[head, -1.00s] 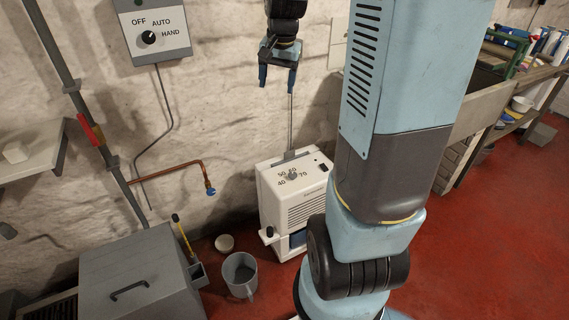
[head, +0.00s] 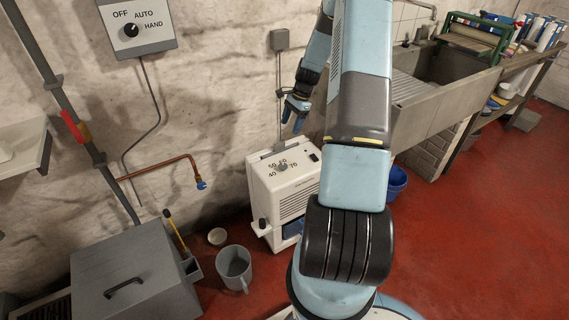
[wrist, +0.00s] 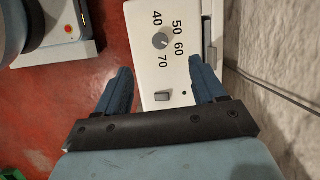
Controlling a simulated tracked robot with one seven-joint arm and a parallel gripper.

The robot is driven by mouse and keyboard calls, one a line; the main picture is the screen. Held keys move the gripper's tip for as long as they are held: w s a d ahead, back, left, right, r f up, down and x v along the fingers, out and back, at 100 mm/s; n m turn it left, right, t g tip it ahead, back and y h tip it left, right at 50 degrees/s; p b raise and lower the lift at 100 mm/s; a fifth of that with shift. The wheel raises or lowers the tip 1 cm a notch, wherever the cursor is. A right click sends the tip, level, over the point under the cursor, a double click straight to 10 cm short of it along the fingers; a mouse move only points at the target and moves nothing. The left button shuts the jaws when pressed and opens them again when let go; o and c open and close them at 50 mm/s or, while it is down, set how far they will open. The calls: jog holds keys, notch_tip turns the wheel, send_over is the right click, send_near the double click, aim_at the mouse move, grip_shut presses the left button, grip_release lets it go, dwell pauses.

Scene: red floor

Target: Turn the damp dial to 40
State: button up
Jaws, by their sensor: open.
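The damp dial (head: 281,167) is a small grey knob on the top of a white dehumidifier (head: 302,181), with the numbers 40, 50, 60 and 70 around it. In the wrist view the knob (wrist: 160,41) sits beyond my fingertips, roughly between them from side to side. Its pointer is too small to read for certain. My gripper (head: 292,122) is open and empty, pointing down above the dehumidifier and apart from it. In the wrist view its two blue fingers (wrist: 160,68) are spread over the white top, with nothing between them at the dial.
A small switch (wrist: 162,97) lies on the same top. A cable runs up the wall behind the dehumidifier. A sink (head: 440,85) is at the right.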

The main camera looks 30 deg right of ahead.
jog(key=m+y, duration=0.1)
jog(key=m, duration=0.1)
send_near(283, 165)
jog(key=x, duration=0.8)
jog(key=shift+s, duration=0.15)
jog(key=c, duration=1.1)
jog(key=shift+o, duration=0.2)
jog(key=shift+a, duration=0.15)
